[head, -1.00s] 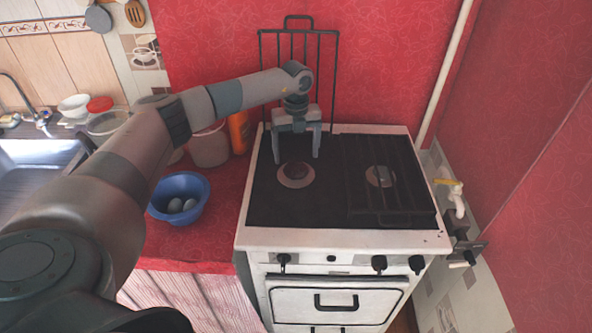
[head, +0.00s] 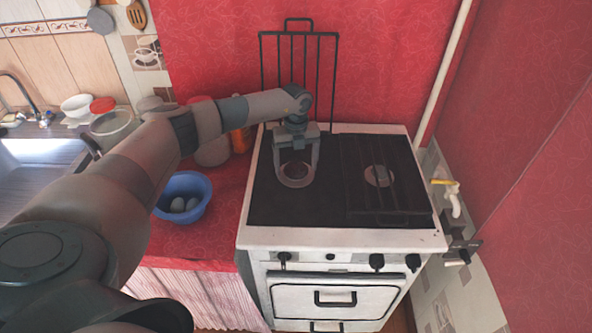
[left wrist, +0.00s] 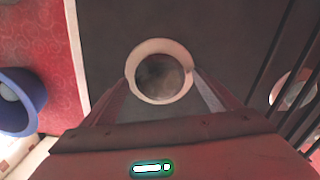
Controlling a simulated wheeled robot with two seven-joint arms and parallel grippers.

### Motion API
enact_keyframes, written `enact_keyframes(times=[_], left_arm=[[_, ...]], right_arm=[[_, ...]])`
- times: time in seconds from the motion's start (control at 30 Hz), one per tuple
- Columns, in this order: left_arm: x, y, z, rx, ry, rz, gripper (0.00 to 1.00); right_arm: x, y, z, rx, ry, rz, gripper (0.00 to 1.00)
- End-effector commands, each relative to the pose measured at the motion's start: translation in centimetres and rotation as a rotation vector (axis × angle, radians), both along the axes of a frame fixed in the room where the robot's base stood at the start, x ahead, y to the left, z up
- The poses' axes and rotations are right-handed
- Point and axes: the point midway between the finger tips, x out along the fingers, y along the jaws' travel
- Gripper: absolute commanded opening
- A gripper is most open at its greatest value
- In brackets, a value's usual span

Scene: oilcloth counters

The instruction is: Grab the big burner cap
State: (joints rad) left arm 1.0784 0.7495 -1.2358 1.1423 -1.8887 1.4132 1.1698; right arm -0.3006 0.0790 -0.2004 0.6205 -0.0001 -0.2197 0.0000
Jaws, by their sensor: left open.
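The big burner cap (head: 295,170) is a dark brown disc on a pale ring at the left side of the black stove top. In the left wrist view the cap (left wrist: 160,76) is a dark round disc inside the pale ring. My left gripper (head: 295,177) is open and points down over this burner, its two fingers at the left and right of the ring. In the left wrist view the fingertips (left wrist: 160,80) lie on either side of the ring. I cannot tell how high they are above it. My right gripper is not in view.
A black grate (head: 400,205) covers the right half of the stove (head: 340,238), over a second burner (head: 379,176). Another grate (head: 336,70) stands upright at the back. A blue bowl (head: 207,186) with eggs is on the red counter at left.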

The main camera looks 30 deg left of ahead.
Motion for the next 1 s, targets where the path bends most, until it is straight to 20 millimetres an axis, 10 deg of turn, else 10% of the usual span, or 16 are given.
enact_keyframes(times=[0.23,1.0], left_arm=[[0.0,0.0,0.0,0.0,0.0,0.0,0.38],[-0.3,-0.5,4.2,-0.001,-0.001,-0.004,0.38]], right_arm=[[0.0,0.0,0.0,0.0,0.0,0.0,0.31],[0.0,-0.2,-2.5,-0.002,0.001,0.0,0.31]])
